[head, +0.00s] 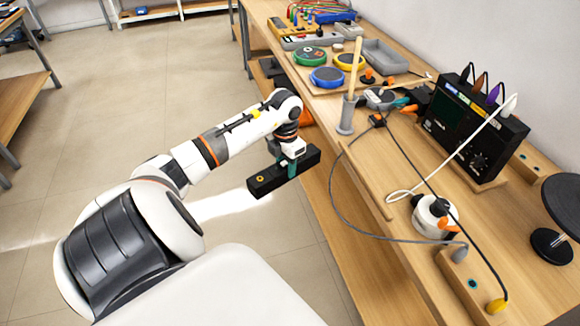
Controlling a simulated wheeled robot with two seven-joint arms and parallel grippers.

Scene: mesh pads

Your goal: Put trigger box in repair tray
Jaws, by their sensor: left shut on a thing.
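A shallow grey tray (398,68), likely the repair tray, lies on the bench further back, near the wall. Its visible inside looks empty. My right gripper is not in view.
On the wooden bench (375,215), a grey holder (346,115) with an upright wooden stick stands between box and tray. Green (310,56), blue (327,77) and yellow (349,62) discs lie left of the tray. A black instrument (462,130) with cables stands at right.

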